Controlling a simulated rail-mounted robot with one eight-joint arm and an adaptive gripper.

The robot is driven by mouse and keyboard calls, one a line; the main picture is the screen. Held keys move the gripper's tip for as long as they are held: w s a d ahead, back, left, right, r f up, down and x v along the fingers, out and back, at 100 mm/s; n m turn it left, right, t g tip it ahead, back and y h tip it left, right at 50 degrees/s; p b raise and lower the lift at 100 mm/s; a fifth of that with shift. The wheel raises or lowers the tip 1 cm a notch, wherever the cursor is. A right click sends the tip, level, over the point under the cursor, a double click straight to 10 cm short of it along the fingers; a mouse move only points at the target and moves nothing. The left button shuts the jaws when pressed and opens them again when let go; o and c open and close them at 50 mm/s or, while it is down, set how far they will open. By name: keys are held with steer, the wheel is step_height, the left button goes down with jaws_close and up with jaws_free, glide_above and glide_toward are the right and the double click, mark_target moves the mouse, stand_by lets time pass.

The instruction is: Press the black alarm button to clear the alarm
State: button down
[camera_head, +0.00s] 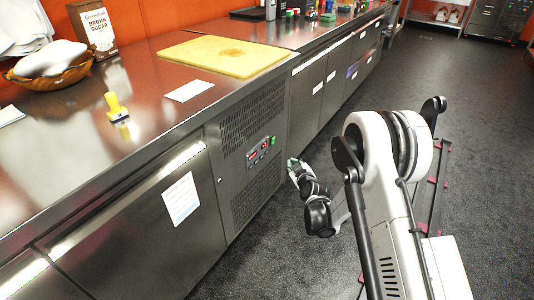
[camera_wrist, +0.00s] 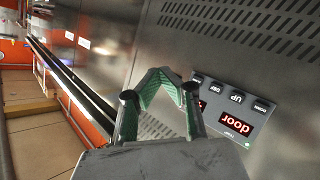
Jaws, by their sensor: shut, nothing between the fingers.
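The control panel (camera_head: 262,151) is on the steel front of the counter unit, with a small red display and dark buttons. In the wrist view the panel (camera_wrist: 221,112) lies right of my fingers, tilted, with a red display (camera_wrist: 237,124) that reads "door" upside down or mirrored. A row of black buttons (camera_wrist: 236,97) runs beside it; one reads like "UP", the others are too small to read surely. I cannot tell which is the alarm button. A finger hides part of the panel. My gripper (camera_head: 293,166) is shut and empty, apart from the panel; it also shows in the wrist view (camera_wrist: 159,72).
Vent slots (camera_wrist: 247,25) lie around the panel. The dark floor (camera_head: 440,75) behind my arm is clear.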

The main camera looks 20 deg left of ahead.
steer(key=shift+a, duration=0.1)
steer(key=w+a, duration=0.1)
steer(key=a, duration=0.7)
steer(key=shift+w+a, duration=0.25)
steer(key=shift+a, duration=0.15)
stand_by(1.3)
steer(key=shift+w+a, duration=0.1)
steer(key=shift+a, duration=0.15)
steer(key=shift+a, duration=0.35)
stand_by(0.7)
steer(key=shift+d, duration=0.75)
steer(key=shift+s+d, duration=0.2)
steer(key=shift+d, duration=0.65)
steer(key=shift+s+d, duration=0.15)
steer(key=shift+d, duration=0.65)
steer(key=shift+s+d, duration=0.2)
steer(key=shift+d, duration=0.65)
